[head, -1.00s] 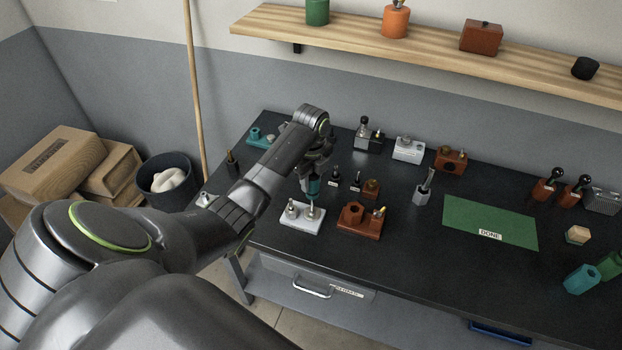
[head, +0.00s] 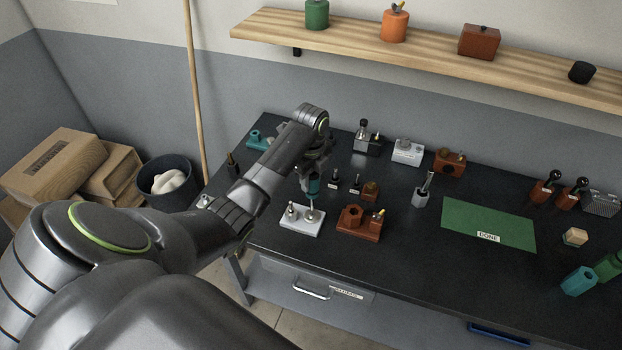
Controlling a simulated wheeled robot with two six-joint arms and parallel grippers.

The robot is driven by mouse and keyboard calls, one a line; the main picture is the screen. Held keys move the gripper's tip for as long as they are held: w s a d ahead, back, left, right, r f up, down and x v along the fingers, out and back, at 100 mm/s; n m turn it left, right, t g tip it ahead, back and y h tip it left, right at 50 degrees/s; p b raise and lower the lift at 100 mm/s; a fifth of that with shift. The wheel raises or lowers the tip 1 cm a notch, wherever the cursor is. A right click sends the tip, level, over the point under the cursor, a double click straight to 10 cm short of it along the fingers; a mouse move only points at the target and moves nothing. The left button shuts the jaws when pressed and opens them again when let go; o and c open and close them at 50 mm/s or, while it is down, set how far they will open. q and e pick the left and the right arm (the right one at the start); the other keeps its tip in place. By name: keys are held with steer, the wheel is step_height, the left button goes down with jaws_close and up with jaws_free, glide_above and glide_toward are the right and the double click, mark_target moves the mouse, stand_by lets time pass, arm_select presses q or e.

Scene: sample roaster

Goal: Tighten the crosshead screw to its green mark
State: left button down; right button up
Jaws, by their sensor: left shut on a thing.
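My left gripper (head: 314,172) is shut on a screwdriver with a teal handle (head: 313,187). The screwdriver points down, upright, over the right part of a light grey block (head: 301,222) near the front edge of the bench. Its tip is at or just above a round screw head (head: 312,215) on that block; I cannot tell whether it touches. A second metal post (head: 291,210) stands on the block's left part. The screw's slot shape and any green mark are too small to tell. My right gripper is not in view.
A brown-red block (head: 360,224) stands close to the right of the grey block. Small dark pieces (head: 344,181) stand behind. A green mat labelled DONE (head: 487,222) lies to the right, empty. The bench's front middle is clear.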

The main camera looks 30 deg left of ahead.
arm_select(q)
steer(key=shift+r, duration=0.4)
